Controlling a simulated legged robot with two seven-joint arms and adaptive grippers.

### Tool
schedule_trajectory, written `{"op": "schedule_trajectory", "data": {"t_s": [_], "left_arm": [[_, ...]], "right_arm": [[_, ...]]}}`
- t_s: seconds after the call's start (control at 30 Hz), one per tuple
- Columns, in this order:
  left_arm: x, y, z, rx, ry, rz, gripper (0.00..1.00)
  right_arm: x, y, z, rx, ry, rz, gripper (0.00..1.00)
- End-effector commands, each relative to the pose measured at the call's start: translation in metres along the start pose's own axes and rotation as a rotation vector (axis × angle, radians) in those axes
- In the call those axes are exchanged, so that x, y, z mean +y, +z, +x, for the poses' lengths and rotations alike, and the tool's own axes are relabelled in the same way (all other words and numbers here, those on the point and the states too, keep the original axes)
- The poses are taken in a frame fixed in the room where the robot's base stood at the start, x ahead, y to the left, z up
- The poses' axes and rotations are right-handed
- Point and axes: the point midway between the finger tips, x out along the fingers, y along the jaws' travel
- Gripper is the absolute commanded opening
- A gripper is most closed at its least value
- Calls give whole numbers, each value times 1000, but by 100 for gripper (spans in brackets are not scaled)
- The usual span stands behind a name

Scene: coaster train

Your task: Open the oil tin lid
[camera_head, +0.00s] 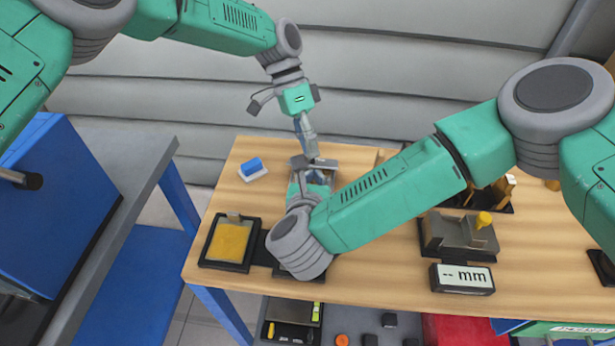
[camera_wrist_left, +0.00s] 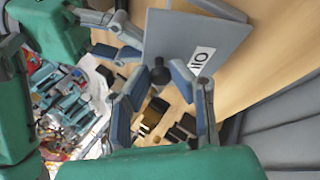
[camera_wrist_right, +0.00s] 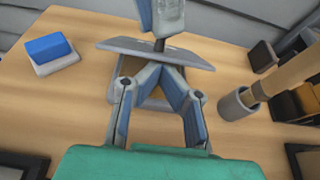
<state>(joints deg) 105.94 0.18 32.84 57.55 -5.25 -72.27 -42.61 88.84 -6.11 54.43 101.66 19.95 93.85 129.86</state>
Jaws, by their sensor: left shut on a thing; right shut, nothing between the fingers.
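The oil tin's grey lid (camera_wrist_left: 185,45) carries a white "OIL" label (camera_wrist_left: 201,61) and a dark knob (camera_wrist_left: 159,75). My left gripper (camera_head: 312,155) comes down from above and is shut on the knob. The lid also shows in the right wrist view (camera_wrist_right: 125,46), as a wide plate above the grey tin body (camera_wrist_right: 152,101). Whether the lid touches the body all round cannot be told. My right gripper (camera_wrist_right: 157,69) is shut and empty at the near side of the tin, its fingertips close under the lid. In the head view, my right gripper and arm hide much of the tin.
A blue block on a white base (camera_wrist_right: 53,52) stands left of the tin. A yellow pad in a black tray (camera_head: 230,242) lies at the front left. A grey holder (camera_wrist_right: 237,104) with a wooden handle is to the right. A gauge reading "mm" (camera_head: 462,279) stands at the front right.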

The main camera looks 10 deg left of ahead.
Motion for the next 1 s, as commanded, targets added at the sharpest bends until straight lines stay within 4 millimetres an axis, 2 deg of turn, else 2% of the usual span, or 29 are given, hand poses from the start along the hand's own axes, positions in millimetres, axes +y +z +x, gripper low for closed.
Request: {"op": "schedule_trajectory", "data": {"t_s": [0.03, 0.3, 0.5, 0.53, 0.57, 0.6, 1.0], "left_arm": [[3, -6, 4, 11, 2, 5, 0], [3, -6, 4, 10, 2, 5, 0], [3, -5, 6, 8, 5, 5, 0], [3, -4, 6, 8, 5, 5, 22], [3, -4, 6, 8, 5, 4, 33], [3, -4, 6, 7, 5, 4, 38], [-1, 5, -1, 13, 0, 6, 38]], "right_arm": [[0, 0, 0, 0, 0, 0, 0], [-1, 15, 4, 58, -2, 2, 0], [0, 18, 4, 51, -4, 3, 0], [0, 18, 4, 50, -4, 3, 0], [0, 19, 4, 49, -4, 3, 0], [0, 18, 4, 49, -4, 3, 0], [8, 15, 0, 54, -4, -6, 0]]}}
